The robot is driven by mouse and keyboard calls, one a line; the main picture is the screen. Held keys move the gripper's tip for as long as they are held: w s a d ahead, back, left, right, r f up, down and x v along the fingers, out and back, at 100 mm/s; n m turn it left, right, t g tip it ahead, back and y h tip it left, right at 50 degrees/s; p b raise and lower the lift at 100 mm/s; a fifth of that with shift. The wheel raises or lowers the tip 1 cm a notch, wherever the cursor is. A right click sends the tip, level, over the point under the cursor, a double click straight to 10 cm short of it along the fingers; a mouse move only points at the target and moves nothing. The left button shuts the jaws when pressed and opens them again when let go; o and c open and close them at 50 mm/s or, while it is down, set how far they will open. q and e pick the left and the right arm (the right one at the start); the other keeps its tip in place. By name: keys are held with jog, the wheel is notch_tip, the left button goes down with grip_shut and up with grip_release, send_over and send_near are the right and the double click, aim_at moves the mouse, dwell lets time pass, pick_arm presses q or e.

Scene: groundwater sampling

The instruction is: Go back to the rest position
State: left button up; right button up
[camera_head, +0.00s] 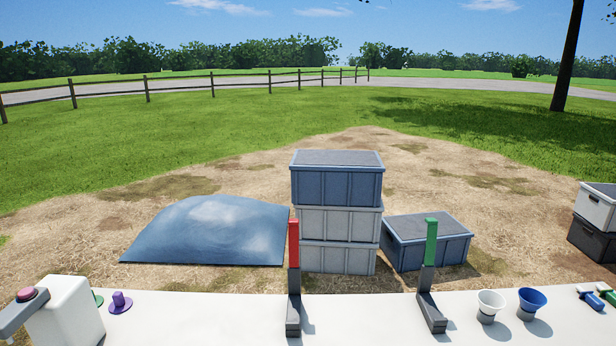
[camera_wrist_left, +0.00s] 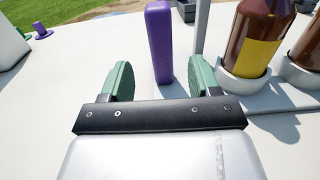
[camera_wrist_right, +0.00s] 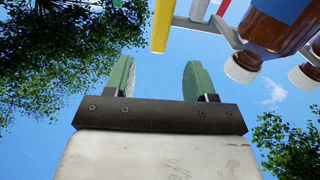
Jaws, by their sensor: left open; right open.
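Neither gripper shows in the head view. In the left wrist view my left gripper (camera_wrist_left: 159,66) is open. A purple upright bar (camera_wrist_left: 159,40) stands beyond its fingertips, seen in the gap between them; no contact shows. In the right wrist view my right gripper (camera_wrist_right: 158,66) is open with nothing between its fingers, with mostly sky behind it. A yellow bar (camera_wrist_right: 161,25) and a brown bottle with a white cap (camera_wrist_right: 243,67) appear upside down at the top of that view, apart from the fingers.
A brown bottle with a yellow label (camera_wrist_left: 255,40) stands in a white holder (camera_wrist_left: 243,88) right of my left gripper. On the white table (camera_head: 200,318) stand a red-topped post (camera_head: 293,243), a green-topped post (camera_head: 431,242), a white cup (camera_head: 491,302) and a blue cup (camera_head: 531,298).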

pick_arm(q)
jog(key=w, duration=0.8)
jog(key=shift+w+d, duration=0.15)
jog(key=shift+d, duration=0.2)
jog(key=shift+s, duration=0.2)
pick_arm(e)
jog(key=w+m, duration=0.1)
jog(key=w, duration=0.6)
jog(key=shift+w+a+h, duration=0.15)
jog(key=shift+w+h, duration=0.05)
jog(key=shift+h, duration=0.1)
